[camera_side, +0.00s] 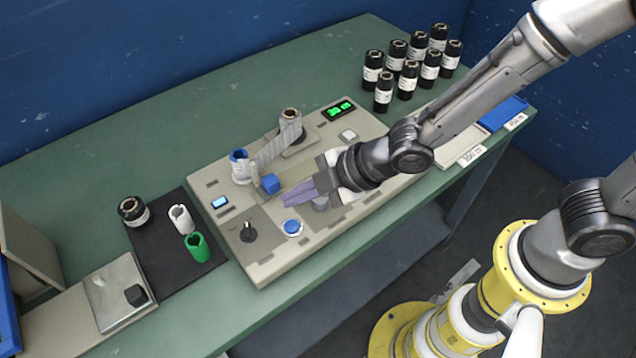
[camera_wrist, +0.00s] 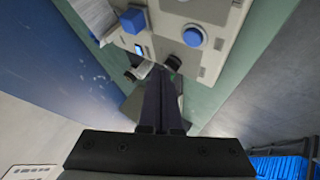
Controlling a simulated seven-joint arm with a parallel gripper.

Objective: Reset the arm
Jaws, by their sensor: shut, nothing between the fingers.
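My gripper (camera_side: 290,193) is shut and empty, with its long dark fingers together. In the side view it hangs over the beige flow wrapper machine (camera_side: 262,272), its fingertips close to the blue block (camera_side: 270,183) and above the blue round button (camera_side: 293,227). In the wrist view my gripper (camera_wrist: 160,85) points down the picture's middle, with the machine panel (camera_wrist: 215,50) beyond it. My gripper hides part of the machine's middle. Whether the fingers touch the machine cannot be told.
Several black rolls (camera_side: 408,80) stand at the back right of the green table (camera_side: 235,95). A black mat (camera_side: 150,240) at the left holds a black roll (camera_side: 133,211), a white core (camera_side: 181,219) and a green core (camera_side: 197,246). A blue tray (camera_side: 503,113) lies at the right.

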